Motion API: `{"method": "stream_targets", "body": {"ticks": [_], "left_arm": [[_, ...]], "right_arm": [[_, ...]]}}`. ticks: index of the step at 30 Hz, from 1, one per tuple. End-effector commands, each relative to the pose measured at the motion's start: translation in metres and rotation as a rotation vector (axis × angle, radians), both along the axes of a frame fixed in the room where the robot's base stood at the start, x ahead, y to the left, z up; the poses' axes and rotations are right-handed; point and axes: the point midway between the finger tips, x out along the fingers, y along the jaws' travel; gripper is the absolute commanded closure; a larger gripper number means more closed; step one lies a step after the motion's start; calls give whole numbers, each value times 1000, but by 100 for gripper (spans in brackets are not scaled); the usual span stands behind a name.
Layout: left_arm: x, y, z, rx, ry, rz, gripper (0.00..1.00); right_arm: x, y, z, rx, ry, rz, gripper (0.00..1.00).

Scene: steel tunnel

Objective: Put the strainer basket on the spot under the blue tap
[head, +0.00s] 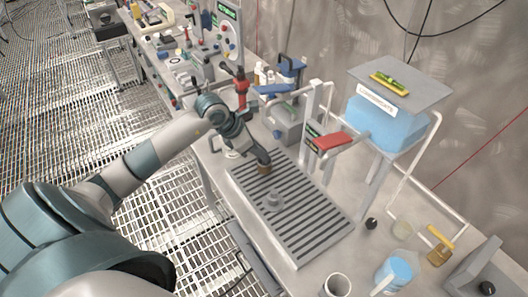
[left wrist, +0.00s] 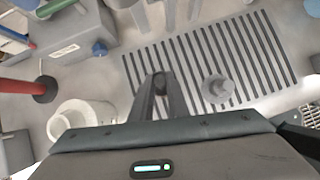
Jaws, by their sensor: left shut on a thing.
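My left gripper (head: 263,163) is low over the back left part of the slotted grey drip tray (head: 318,226). In the left wrist view its fingers (left wrist: 163,80) are close together above the tray. A small brownish thing (head: 264,171) shows at the fingertips in the head view; it is too small to tell surely whether it is the strainer basket. A grey round stepped piece (head: 273,200) stands on the tray, apart from the gripper; it also shows in the left wrist view (left wrist: 217,89). A blue tap handle (head: 271,90) is behind the tray. The spot is not clearly visible. My right gripper is not in view.
A red tap handle (head: 330,142) and white frame stand behind the tray. A blue tank (head: 384,122) stands at right. In the left wrist view a white pot (left wrist: 80,118) is close left.

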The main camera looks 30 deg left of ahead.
Motion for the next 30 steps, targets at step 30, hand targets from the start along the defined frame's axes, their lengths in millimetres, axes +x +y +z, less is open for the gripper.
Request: {"method": "stream_targets", "body": {"ticks": [30], "left_arm": [[7, -5, -16, -1, 0, -1, 67]], "right_arm": [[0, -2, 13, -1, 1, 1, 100]]}}
